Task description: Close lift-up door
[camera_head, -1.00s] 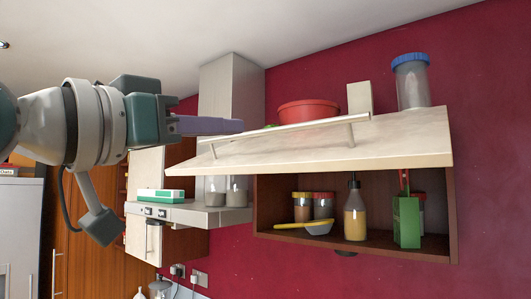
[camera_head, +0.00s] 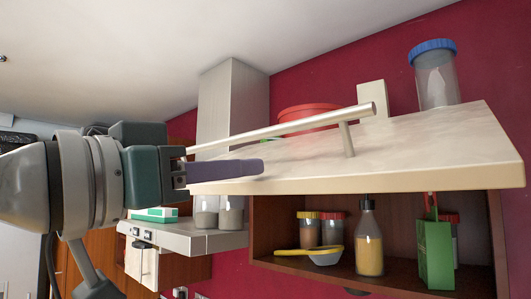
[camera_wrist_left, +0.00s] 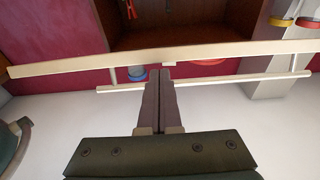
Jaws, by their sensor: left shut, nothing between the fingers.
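The lift-up door (camera_head: 420,150) is a pale wooden panel, raised and roughly level above the open cabinet (camera_head: 275,228). Its metal bar handle (camera_head: 290,128) runs along the outer face near the front edge. In the left wrist view the door (camera_wrist_left: 90,63) shows as a thin pale strip with the handle (camera_wrist_left: 230,82) beside it. My left gripper (camera_head: 260,167) is shut and empty, its purple fingers at the door's front edge, below the handle in the head view. In the left wrist view its fingertips (camera_wrist_left: 160,78) reach the handle's line; contact is unclear. My right gripper is out of view.
The cabinet holds a yellow bottle (camera_head: 369,240), a green box (camera_head: 436,252), jars and a yellow-handled utensil (camera_head: 310,252). A blue-lidded jar (camera_head: 435,80) and a red bowl (camera_head: 308,112) show above the door. A range hood (camera_head: 230,105) stands left of the cabinet.

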